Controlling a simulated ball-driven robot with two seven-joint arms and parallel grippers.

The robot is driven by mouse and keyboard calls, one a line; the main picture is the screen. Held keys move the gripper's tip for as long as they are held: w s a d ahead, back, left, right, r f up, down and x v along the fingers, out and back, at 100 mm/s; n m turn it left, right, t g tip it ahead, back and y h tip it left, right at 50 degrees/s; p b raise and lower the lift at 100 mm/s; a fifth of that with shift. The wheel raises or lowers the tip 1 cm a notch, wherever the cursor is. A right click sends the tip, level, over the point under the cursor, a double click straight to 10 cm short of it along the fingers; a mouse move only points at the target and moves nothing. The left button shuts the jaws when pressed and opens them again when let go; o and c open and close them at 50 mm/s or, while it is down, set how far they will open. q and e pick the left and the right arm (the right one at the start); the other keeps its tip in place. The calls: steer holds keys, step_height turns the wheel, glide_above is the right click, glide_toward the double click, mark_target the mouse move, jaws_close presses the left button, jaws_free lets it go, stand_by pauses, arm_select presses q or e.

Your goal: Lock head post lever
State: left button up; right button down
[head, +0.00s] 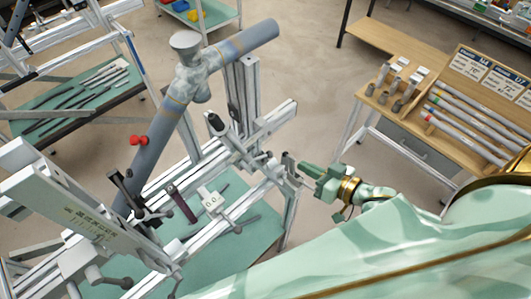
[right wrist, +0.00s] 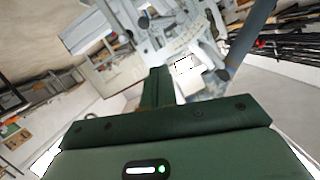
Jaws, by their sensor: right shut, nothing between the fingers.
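The frame jig (head: 180,195), made of pale metal rails, holds a blue-grey tube frame (head: 150,140) at a slant. Several dark levers and clamps sit along the rails, among them a dark-knobbed one (head: 216,124) and a dark handle (head: 181,204). I cannot tell which one is the head post lever. My right gripper (head: 305,170) is shut and empty beside the right end of the jig's cross rail, close to a small metal bracket (head: 288,166); contact cannot be told. Its closed fingers (right wrist: 158,85) point at the blurred jig in the right wrist view. My left gripper is not in view.
A wooden bench (head: 415,105) with tubes and small metal parts stands at the right. A green-topped table (head: 70,105) with tools is at the left, and a shelf cart (head: 205,20) at the back. Open floor lies between jig and bench.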

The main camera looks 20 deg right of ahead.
mark_target(259, 157)
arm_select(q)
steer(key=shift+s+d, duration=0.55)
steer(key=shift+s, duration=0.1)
arm_select(e)
steer(key=s+f+x, duration=0.1)
steer(key=f+x, duration=0.1)
steer(key=x, duration=1)
steer(key=shift+w+a+f, duration=0.2)
steer(key=shift+a+f, duration=0.05)
steer(key=shift+f, duration=0.2)
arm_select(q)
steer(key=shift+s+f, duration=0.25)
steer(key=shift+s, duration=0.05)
arm_select(e)
steer(key=shift+s+a+f+m, duration=0.1)
steer(key=shift+a+f+m, duration=0.05)
steer(key=shift+f+m, duration=0.65)
